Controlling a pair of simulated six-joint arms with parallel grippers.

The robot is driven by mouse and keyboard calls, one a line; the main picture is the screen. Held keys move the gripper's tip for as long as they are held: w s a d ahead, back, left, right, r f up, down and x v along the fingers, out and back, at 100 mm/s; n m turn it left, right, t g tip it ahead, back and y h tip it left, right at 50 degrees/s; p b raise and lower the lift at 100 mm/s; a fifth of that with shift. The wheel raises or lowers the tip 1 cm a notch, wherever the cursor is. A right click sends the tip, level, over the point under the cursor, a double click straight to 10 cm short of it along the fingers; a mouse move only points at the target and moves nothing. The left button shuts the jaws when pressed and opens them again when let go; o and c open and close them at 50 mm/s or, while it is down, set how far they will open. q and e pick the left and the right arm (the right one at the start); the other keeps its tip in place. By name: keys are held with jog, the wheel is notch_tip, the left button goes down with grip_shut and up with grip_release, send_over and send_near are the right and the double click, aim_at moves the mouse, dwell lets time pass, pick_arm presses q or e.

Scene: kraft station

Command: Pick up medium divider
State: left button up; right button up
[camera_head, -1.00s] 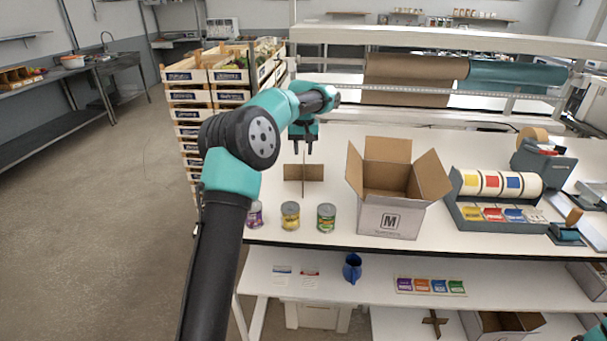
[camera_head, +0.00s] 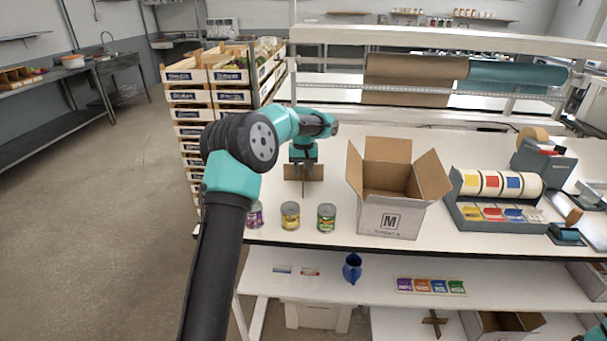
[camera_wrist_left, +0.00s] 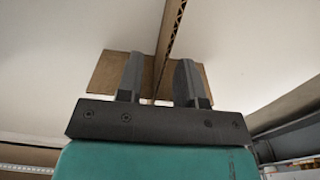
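The medium divider (camera_head: 316,173) is a brown cardboard cross standing upright on the white table, left of the open box. My left gripper (camera_head: 303,175) is lowered over it from above. In the left wrist view my left gripper (camera_wrist_left: 158,82) is open, with one finger on each side of one panel of the divider (camera_wrist_left: 171,40). Gaps show between the fingers and that panel. The crossing panel lies behind the fingers. Only a small piece of my right arm shows at the lower right edge of the head view, and its gripper is out of sight.
An open cardboard box (camera_head: 391,218) stands right of the divider. Cans stand in front: purple (camera_head: 255,215), yellow (camera_head: 290,216) and green (camera_head: 326,218). A label dispenser (camera_head: 497,212) is at the right. Another cardboard cross (camera_head: 434,322) lies on the lower shelf.

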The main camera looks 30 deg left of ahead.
pick_arm(q)
jog(key=shift+f, duration=2)
jog(key=shift+c, duration=0.3)
grip_shut()
